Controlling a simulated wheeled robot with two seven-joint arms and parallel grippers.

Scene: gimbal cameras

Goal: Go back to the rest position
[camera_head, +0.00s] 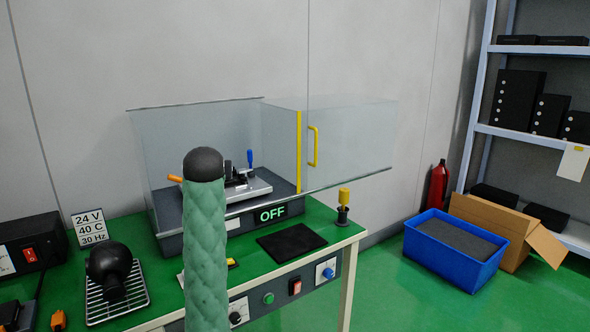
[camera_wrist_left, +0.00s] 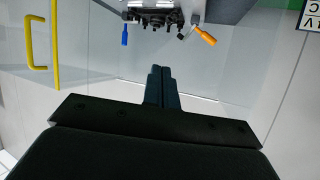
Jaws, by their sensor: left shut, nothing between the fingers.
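My left gripper (camera_wrist_left: 160,88) shows in the left wrist view with its two dark fingers together and nothing between them. Beyond its tips is the fixture (camera_wrist_left: 165,18) with a blue-handled lever (camera_wrist_left: 125,37) and an orange-handled lever (camera_wrist_left: 203,36). In the head view a green quilted sleeve with a black end, seemingly my left arm, rises in front of the enclosure; the gripper itself is not visible there. My right gripper is in neither view.
The clear enclosure's door with a yellow handle (camera_head: 314,146) is slid out to the right. A blue crate (camera_head: 455,262) stands on the floor.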

